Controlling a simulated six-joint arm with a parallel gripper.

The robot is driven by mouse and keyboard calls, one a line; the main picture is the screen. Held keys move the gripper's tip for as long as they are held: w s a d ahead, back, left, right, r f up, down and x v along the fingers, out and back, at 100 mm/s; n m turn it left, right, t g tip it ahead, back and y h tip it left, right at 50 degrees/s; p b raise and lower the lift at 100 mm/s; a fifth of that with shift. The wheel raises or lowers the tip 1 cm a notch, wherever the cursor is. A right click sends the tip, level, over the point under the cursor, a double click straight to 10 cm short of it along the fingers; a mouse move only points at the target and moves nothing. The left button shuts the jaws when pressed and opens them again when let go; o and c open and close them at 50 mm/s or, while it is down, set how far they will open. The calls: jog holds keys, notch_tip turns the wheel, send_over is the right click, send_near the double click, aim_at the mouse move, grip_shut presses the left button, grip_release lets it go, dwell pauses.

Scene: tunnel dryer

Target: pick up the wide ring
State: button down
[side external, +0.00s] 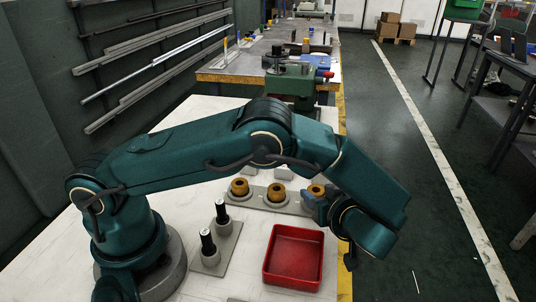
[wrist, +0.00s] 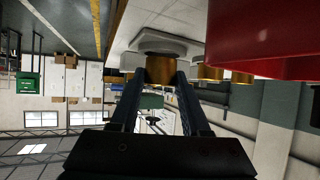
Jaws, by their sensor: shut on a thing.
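Three brass-coloured rings stand in a row on a grey holder (side external: 258,201) in the side view: a left ring (side external: 239,187), a middle ring (side external: 277,193) and a right ring (side external: 316,189). My gripper (wrist: 160,76) is shut on the right ring, which shows between its fingers in the wrist view (wrist: 160,69). The ring is still at the holder; I cannot tell whether it touches it. In the side view, my wrist partly hides this ring and the fingertips. I cannot tell from its size whether it is the wide one.
A red tray (side external: 268,283), which looks empty, stands in front of the holder and looms close in the wrist view (wrist: 270,35). Two black pegs with silver collars (side external: 207,243) stand on a grey plate to its left. A green machine (side external: 292,85) stands behind.

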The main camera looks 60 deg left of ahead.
aim_at(318, 194)
notch_tip(318, 194, up, 3)
jog(key=shift+r, duration=0.15)
jog(key=s+a+r, duration=0.4)
jog(key=a+r, duration=0.2)
jog(key=a, duration=0.4)
jog(key=s+d+r+m+t+h, duration=0.3)
jog(key=d+r+m+t+h, duration=0.1)
jog(key=r+m+t+h, duration=0.1)
jog(key=shift+d+r+m+t, duration=0.4)
jog(key=shift+r+m+t, duration=0.1)
jog(key=shift+r+m, duration=0.95)
